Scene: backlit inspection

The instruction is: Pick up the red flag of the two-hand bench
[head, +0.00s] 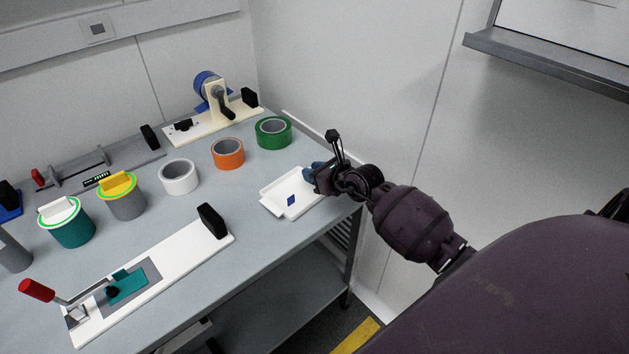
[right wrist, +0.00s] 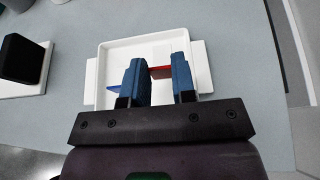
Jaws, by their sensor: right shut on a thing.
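The red flag (right wrist: 160,72) shows between the two blue fingers of my right gripper (right wrist: 158,62) in the right wrist view. The fingers are shut on it, over the white tray (right wrist: 147,45). In the head view my right gripper (head: 312,173) is at the right end of the tray (head: 272,203). The red flag is hidden there. A blue flag (head: 291,200) lies in the tray and partly shows left of the fingers in the right wrist view (right wrist: 112,86). My left gripper is not in view.
Green (head: 274,132), orange (head: 228,153) and white (head: 178,177) rolls stand left of the tray. A white fixture with a red-handled lever (head: 180,262) lies at the front. The table's right edge is close to the tray; a wall stands behind.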

